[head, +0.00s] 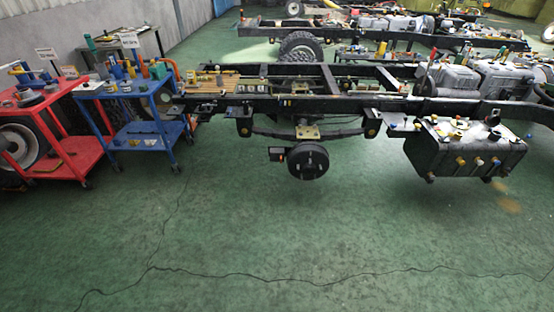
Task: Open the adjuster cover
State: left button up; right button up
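The near chassis frame (330,104) stretches across the upper middle of the head view. A dark round wheel hub or brake drum (308,160) hangs below it on the axle, under a leaf spring (335,133). A small dark box with an orange patch (277,154) sits just left of the drum. The adjuster cover cannot be told apart at this distance. Neither of my grippers shows in the head view.
A blue cart (140,135) and a red cart (72,160) with tools stand at the left. A black tank (466,150) hangs from the frame at the right. More chassis stand behind. The green floor (300,240) in front is clear, with cracks.

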aim_at(276, 154)
jog(key=i+j+u, duration=0.15)
jog(key=i, duration=0.6)
jog(key=i+j+u, duration=0.15)
jog(key=i+j, duration=0.15)
jog(key=i, duration=0.45)
jog(key=i+j+u, duration=0.15)
jog(key=i, duration=0.55)
